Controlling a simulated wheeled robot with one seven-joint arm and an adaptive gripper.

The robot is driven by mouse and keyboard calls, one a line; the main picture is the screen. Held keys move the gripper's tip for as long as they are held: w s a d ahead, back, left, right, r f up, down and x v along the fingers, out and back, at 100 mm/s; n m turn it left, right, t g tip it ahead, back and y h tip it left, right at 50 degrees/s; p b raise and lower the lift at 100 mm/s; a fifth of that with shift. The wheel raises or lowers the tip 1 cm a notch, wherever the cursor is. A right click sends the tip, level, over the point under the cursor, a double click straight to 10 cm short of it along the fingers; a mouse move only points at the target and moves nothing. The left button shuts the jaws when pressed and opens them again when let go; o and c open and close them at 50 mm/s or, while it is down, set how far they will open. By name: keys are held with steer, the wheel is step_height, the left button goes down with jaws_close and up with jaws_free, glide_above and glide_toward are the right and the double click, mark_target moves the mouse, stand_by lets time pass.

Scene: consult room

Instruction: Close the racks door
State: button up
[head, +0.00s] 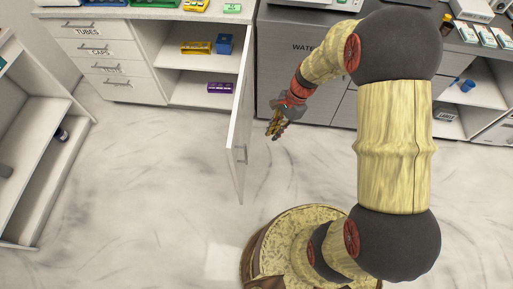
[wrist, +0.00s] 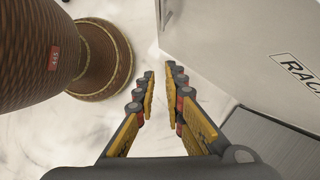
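The racks door (head: 243,110) is white and stands wide open, swung out from the right side of its cabinet into the room. Its handle (head: 240,153) is near the free edge. In the wrist view the door's outer face (wrist: 240,40) fills the upper right, with a partly cut-off label "RAC" (wrist: 299,71) and the handle (wrist: 168,14) at the top. My gripper (head: 271,133) is to the right of the door, on the labelled side. In the wrist view its fingers (wrist: 161,73) are apart with nothing between them, and floor shows in the gap.
The open cabinet's shelves hold a yellow rack (head: 196,48), a blue rack (head: 224,43) and a purple rack (head: 220,88). Labelled drawers (head: 100,48) are at left, a grey cabinet (head: 290,50) behind my arm. The floor left of the door is clear.

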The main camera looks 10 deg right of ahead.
steer(key=shift+a+f, duration=0.15)
steer(key=shift+f, duration=0.25)
jaws_close()
steer(key=s+a+f+b, duration=0.2)
steer(key=a+f+b, duration=0.3)
steer(key=a+f, duration=0.2)
steer(key=shift+f+b, duration=0.35)
steer(key=shift+f, duration=0.35)
steer(key=shift+a, duration=0.15)
